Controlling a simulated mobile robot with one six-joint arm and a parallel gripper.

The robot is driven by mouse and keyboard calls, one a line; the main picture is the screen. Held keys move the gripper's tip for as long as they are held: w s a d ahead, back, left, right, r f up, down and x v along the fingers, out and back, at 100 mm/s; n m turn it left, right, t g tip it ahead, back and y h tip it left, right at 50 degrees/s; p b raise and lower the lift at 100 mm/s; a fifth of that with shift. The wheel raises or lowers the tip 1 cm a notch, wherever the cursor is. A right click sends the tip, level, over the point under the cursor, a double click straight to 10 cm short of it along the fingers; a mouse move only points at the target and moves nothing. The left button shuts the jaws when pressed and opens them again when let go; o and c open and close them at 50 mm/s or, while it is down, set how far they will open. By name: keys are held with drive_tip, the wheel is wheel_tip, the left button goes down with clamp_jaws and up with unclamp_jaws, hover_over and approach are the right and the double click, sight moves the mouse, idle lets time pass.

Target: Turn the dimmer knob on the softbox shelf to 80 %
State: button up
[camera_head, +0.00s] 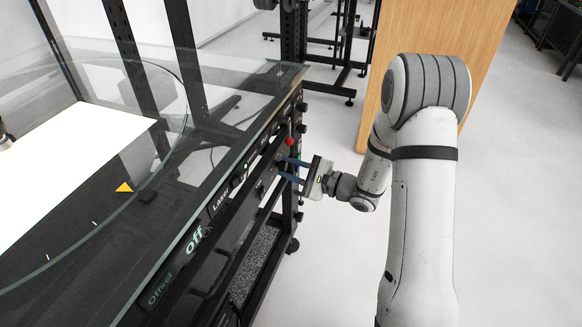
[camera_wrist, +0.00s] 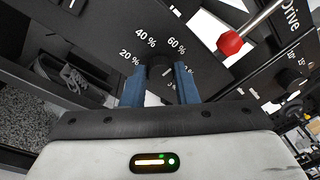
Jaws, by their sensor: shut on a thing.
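The dimmer knob (camera_wrist: 160,74) is a small dark knob on a black panel (camera_wrist: 115,50). White labels for 20 %, 40 % and 60 % arc above it in the wrist view. The 80 % label cannot be made out; my right finger covers part of the scale. My gripper (camera_wrist: 160,84) is shut on the knob, with one blue finger on each side. In the head view my gripper (camera_head: 284,170) reaches leftward to the front panel of the turntable frame, where the knob is too small to make out. The knob's exact setting cannot be read.
A red-tipped lever (camera_wrist: 230,42) juts out right of the knob, close to my right finger; its red ball (camera_head: 289,141) also shows in the head view. A glass top (camera_head: 60,268) overhangs the panel. A wooden board (camera_head: 425,25) stands behind my arm. The floor right is clear.

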drive_tip(key=m+p, duration=0.1)
drive_tip(key=m, duration=0.1)
drive_tip(key=m+p, duration=0.1)
drive_tip(key=p, duration=0.1)
drive_tip(key=m+p, duration=0.2)
drive_tip(key=shift+r+m+g+h, duration=0.25)
drive_tip(key=shift+m+g+h, duration=0.05)
drive_tip(key=m+p, duration=0.3)
drive_tip(key=m, duration=0.1)
drive_tip(key=shift+f+g+p, duration=0.1)
drive_tip(key=shift+g+p, duration=0.2)
drive_tip(key=shift+p, duration=0.1)
drive_tip(key=shift+f+m, duration=0.1)
drive_tip(key=shift+m, duration=0.3)
drive_tip(key=o, duration=1)
drive_tip(key=p+v, duration=0.1)
drive_tip(key=v, duration=0.6)
drive_tip(key=shift+s+d, duration=0.15)
drive_tip(key=shift+d, duration=0.25)
